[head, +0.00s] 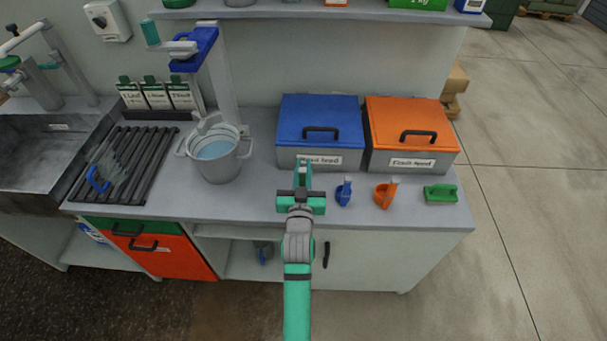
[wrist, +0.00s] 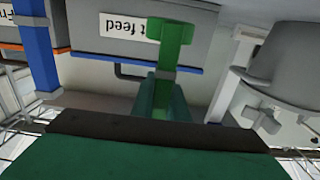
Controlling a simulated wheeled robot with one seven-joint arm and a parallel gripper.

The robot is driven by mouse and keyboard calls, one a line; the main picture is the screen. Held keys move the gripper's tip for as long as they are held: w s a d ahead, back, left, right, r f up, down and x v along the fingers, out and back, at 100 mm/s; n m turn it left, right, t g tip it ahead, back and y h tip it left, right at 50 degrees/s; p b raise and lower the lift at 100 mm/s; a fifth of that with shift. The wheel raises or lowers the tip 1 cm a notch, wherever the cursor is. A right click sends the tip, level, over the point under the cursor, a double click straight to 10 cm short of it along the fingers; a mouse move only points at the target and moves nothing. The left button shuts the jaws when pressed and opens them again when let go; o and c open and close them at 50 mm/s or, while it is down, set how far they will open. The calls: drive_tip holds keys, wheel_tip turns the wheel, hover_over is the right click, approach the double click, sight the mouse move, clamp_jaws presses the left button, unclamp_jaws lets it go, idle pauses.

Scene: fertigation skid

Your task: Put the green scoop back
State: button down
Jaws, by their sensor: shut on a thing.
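My gripper (head: 303,178) is above the front of the counter, in front of the blue-lidded feed box (head: 305,157). In the wrist view the fingers (wrist: 162,100) are shut on a bright green piece, the green scoop (wrist: 171,32). Its bright green part crosses in front of the box label; the rest is hidden by the fingers. I cannot tell whether it touches the counter. To the right stand a blue scoop (head: 344,192) and an orange scoop (head: 385,194). A green block-like item, perhaps a brush (head: 441,194), lies farther right.
An orange-lidded feed box (head: 415,150) adjoins the blue one. A metal bucket of water (head: 217,164) stands left, beside a black rack (head: 125,165) and sink (head: 35,160). A blue-topped column (head: 205,75) rises behind the bucket. Bare counter lies between bucket and gripper.

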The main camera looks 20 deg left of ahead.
drive_tip(key=shift+w+a+f, duration=0.2)
drive_tip(key=shift+w+f, duration=0.3)
drive_tip(key=shift+f, duration=0.2)
wheel_tip(320, 180, down, 2)
drive_tip(key=shift+a+f, duration=0.1)
drive_tip(key=shift+f, duration=0.4)
drive_tip(key=shift+f, duration=0.1)
drive_tip(key=c, duration=1.7)
unclamp_jaws()
drive_tip(key=shift+c, duration=0.2)
